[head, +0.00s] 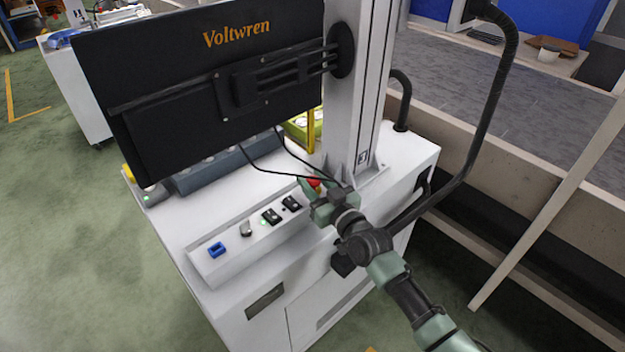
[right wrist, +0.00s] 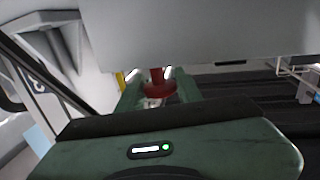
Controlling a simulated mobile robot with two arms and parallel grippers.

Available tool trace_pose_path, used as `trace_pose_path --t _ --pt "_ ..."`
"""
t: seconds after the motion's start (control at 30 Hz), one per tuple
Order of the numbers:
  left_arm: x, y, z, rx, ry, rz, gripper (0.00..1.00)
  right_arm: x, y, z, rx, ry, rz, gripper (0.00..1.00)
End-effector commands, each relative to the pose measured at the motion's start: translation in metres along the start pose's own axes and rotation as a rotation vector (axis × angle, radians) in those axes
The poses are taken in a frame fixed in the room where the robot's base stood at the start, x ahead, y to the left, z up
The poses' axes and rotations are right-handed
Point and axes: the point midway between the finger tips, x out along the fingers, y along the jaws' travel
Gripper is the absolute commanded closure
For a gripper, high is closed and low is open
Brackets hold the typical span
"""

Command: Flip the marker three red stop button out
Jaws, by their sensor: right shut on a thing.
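The red stop button (head: 314,182) sits at the right end of the sloped control panel (head: 215,267) on the white machine. My right gripper (head: 318,192) is at the button and covers part of it. In the right wrist view, my right gripper (right wrist: 157,92) has its two green fingers on either side of the red button (right wrist: 158,88) and is shut on it. Whether the button is pulled out is hidden by the fingers. My left gripper is not in view.
Along the panel are a blue switch (head: 217,250), a knob (head: 246,229) and black rocker switches (head: 271,216). A black monitor (head: 200,80) marked Voltwren hangs above on a grey column (head: 352,90). A black curved tube (head: 490,100) stands right of my arm.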

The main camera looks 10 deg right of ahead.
Motion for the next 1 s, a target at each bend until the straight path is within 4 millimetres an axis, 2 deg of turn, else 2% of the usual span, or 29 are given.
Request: trace_pose_path --t 0.03,0.23,0.27,0.3,0.33,0.67,0.77,1.0 --pt "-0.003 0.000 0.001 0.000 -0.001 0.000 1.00 0.000 0.001 -0.006 0.000 0.007 0.001 1.00" --pt "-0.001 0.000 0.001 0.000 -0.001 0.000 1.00 0.001 0.001 -0.006 0.001 0.012 0.002 1.00" --pt "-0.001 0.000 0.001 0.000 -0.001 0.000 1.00 0.001 0.001 -0.006 0.001 0.013 0.002 0.60" --pt "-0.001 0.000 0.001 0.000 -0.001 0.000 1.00 0.001 0.001 -0.007 0.001 0.014 0.002 0.48" --pt "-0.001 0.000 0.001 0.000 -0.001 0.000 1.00 0.001 0.001 -0.007 0.001 0.013 0.002 0.43" --pt "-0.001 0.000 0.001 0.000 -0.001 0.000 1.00 -0.002 0.000 -0.004 0.001 0.007 0.000 0.43" --pt "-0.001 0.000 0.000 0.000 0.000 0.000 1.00 -0.011 0.000 -0.003 0.002 0.006 0.000 0.43" --pt "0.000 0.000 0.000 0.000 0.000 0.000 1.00 -0.052 0.000 -0.003 0.001 0.008 0.000 0.43"
